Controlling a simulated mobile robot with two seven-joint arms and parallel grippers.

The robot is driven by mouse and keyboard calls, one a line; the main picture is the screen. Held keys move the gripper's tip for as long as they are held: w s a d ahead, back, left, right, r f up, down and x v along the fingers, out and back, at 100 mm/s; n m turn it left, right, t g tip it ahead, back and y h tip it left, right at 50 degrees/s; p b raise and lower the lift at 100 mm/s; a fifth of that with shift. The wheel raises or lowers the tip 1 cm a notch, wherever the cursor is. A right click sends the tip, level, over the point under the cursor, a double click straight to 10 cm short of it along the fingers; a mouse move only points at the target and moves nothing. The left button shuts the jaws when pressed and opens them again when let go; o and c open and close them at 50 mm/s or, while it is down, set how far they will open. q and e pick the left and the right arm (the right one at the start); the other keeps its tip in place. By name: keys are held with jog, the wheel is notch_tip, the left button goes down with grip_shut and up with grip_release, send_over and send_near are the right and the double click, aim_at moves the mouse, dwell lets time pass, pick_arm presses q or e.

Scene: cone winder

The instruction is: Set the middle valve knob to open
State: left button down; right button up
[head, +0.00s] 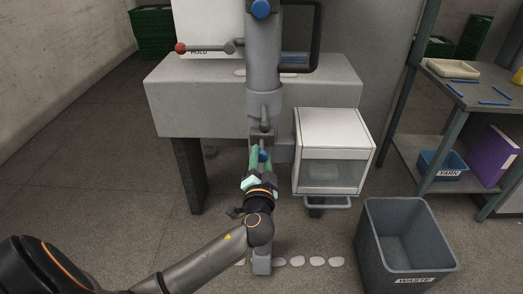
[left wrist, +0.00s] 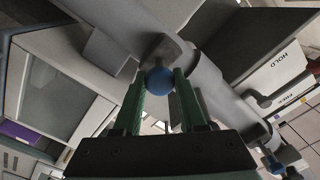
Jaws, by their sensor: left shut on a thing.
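A grey vertical column (head: 264,60) stands in front of the machine. A blue ball knob (head: 263,155) on a grey lever sits at its middle height. In the left wrist view the same blue knob (left wrist: 160,80) is between the green fingers. My left gripper (head: 262,151) reaches up from below and is shut on this knob; the fingers hide part of it. Another blue knob (head: 261,8) is at the top of the column. I cannot read an open mark near the held knob. My right gripper is not in view.
A red-tipped lever (head: 181,48) sticks out left by a HOLD plate (head: 199,52). A white box with a clear front (head: 335,130) and a handle is close on the right. A grey waste bin (head: 380,250) stands below right. A shelf rack (head: 470,180) is at far right.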

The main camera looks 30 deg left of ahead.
pick_arm(q)
jog(key=shift+s+d, duration=0.3)
jog(key=shift+s, duration=0.05)
jog(key=shift+f, duration=0.1)
jog(key=c, duration=0.9)
grip_release()
jog(key=o, duration=0.3)
jog(key=shift+s, duration=0.1)
jog(key=shift+o, duration=0.7)
